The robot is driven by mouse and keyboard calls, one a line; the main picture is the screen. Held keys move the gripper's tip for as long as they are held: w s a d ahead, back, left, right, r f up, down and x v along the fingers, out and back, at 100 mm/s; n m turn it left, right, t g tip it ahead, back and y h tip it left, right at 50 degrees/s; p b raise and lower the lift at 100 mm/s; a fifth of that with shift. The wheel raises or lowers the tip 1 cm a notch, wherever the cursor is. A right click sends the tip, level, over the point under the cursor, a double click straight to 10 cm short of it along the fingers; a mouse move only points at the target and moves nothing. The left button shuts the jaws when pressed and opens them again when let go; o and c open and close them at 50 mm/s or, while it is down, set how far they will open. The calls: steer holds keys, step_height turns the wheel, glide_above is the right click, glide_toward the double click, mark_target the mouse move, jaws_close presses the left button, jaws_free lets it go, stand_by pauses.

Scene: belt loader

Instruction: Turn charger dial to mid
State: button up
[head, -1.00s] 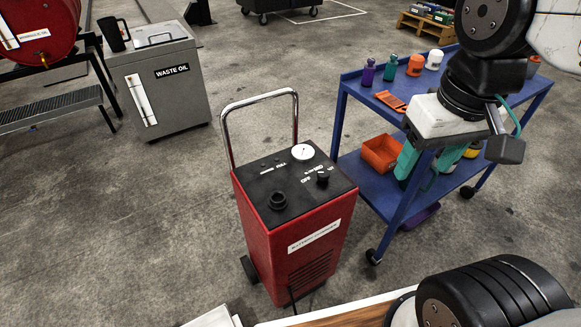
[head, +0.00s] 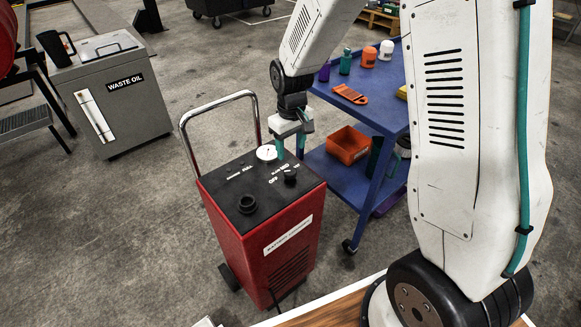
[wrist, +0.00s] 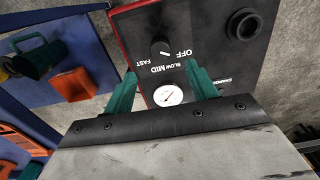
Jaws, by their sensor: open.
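The red battery charger (head: 262,235) stands on the floor with a black top panel. Its black dial (head: 290,176) sits near the panel's right edge, beside OFF, SLOW, MID and FAST labels. The dial also shows in the wrist view (wrist: 161,48), upside down to the labels; its exact setting is too small to tell. My gripper (head: 291,150) is above the back right of the panel, its teal fingers apart and empty. In the wrist view the fingertips (wrist: 160,72) flank the white gauge (wrist: 168,95), and the dial lies beyond them, untouched.
A chrome handle (head: 222,103) rises behind the charger's panel. The blue cart (head: 392,105) with an orange bin (head: 348,145) stands close on the right. A grey waste oil bin (head: 112,100) is at left.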

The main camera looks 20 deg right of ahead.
mark_target(290, 170)
steer(key=shift+w+f, duration=0.25)
steer(key=shift+f, duration=0.75)
step_height(290, 170, down, 7)
steer(key=shift+f, duration=0.1)
steer(key=c, duration=1)
